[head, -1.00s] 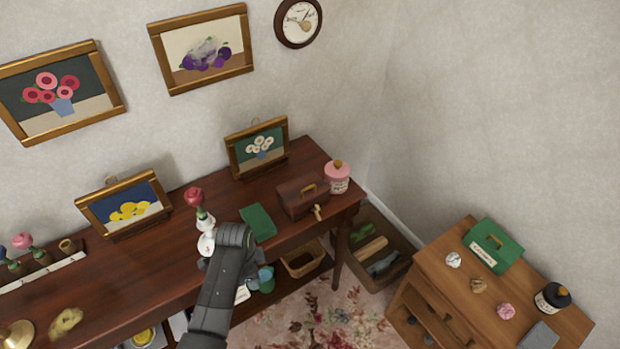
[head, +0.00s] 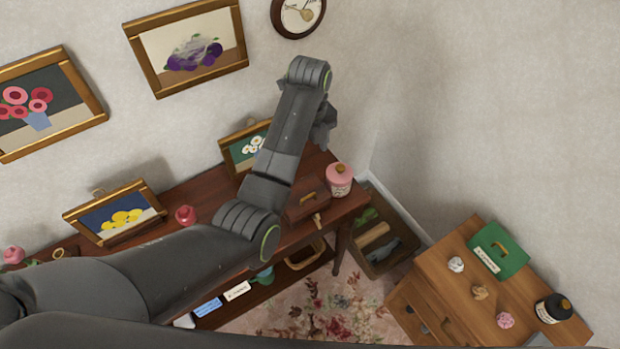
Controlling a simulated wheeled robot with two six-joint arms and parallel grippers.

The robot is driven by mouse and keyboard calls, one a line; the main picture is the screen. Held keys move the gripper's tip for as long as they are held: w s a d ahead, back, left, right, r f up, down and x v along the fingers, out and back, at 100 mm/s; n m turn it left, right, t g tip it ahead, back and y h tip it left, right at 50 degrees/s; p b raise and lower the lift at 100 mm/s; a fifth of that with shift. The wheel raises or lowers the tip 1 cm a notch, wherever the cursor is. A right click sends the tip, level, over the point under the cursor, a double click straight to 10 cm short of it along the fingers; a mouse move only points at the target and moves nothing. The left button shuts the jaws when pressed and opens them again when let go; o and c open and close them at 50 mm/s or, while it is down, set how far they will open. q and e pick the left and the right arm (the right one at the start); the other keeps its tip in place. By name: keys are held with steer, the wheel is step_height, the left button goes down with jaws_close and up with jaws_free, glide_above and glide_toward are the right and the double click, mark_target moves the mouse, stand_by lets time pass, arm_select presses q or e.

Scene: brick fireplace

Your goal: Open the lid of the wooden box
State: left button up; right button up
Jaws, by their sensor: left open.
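The wooden box (head: 304,212) is dark brown with a brass handle on its lid. It sits near the right end of the long dark table, and its lid looks closed. A small brass piece (head: 318,219) hangs at its front. My left arm crosses the head view and hides part of the box's left side. My left gripper (head: 325,135) is in the air above and behind the box, apart from it in the picture. Its fingers are small and dark, partly hidden by the wrist, and it is open, with nothing seen in it. My right gripper is not in view.
A pink jar (head: 339,181) stands right of the box, close to it. A framed flower picture (head: 239,150) stands behind my arm on the table (head: 345,205). A crate (head: 402,243) is on the floor. A wooden cabinet (head: 440,268) holds a green box (head: 499,251).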

arm_select(q)
step_height(320, 180, down, 2)
steer(key=s, duration=0.1)
steer(key=p, duration=0.1)
glide_toward(309, 191)
steer(key=s, duration=0.3)
steer(key=shift+s+d+r, duration=0.1)
steer(key=shift+s+r, duration=0.2)
steer(key=shift+r, duration=0.05)
step_height(309, 191, down, 3)
steer(key=shift+f, duration=1.05)
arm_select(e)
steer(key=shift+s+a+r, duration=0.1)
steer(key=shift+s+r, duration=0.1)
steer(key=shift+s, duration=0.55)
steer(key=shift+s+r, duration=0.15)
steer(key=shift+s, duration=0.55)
arm_select(q)
steer(key=shift+c, duration=0.2)
